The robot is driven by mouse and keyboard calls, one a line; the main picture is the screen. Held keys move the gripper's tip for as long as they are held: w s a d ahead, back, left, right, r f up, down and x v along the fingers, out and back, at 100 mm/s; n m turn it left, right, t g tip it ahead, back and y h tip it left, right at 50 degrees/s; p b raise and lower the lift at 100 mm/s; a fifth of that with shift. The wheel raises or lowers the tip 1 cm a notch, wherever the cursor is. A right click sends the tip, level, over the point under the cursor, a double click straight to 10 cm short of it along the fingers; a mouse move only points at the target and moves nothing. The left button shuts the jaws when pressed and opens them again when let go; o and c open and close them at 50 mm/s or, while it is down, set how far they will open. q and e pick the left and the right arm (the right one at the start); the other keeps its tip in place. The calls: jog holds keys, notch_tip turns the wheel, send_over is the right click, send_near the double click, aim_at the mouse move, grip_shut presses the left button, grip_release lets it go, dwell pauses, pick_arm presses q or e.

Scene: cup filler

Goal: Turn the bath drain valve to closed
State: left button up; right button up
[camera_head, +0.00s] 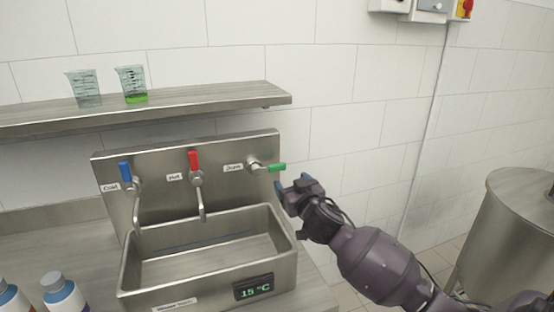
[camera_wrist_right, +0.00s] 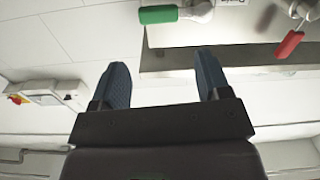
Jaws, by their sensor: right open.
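The drain valve has a green handle (camera_head: 277,167) at the right end of the steel back panel, with a small label to its left. The handle lies sideways, pointing right. In the right wrist view the green handle (camera_wrist_right: 158,14) is at the top, beyond the fingertips and a little left of the middle of the gap. My right gripper (camera_head: 292,190) is just below and right of the handle, apart from it. Its blue fingers (camera_wrist_right: 160,82) are spread with nothing between them. My left gripper is not in view.
A blue cold lever (camera_head: 125,171) and a red hot lever (camera_head: 193,160) stand left on the panel above the steel basin (camera_head: 290,262), whose display reads 15 °C. A shelf (camera_head: 210,100) holds two beakers. A steel drum (camera_head: 500,240) stands at right.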

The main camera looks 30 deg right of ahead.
aim_at(278, 166)
jog(key=shift+m, duration=0.8)
jog(key=p+x, duration=0.1)
jog(key=x, duration=0.7)
jog(key=shift+w+r, duration=0.1)
jog(key=shift+r, duration=0.05)
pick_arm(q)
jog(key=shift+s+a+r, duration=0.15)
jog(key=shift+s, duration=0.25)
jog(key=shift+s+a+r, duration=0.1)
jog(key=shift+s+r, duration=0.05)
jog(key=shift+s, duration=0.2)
pick_arm(e)
jog(key=shift+x, duration=0.85)
jog(key=shift+c, duration=0.3)
jog(key=shift+d, duration=0.1)
jog(key=c, duration=0.9)
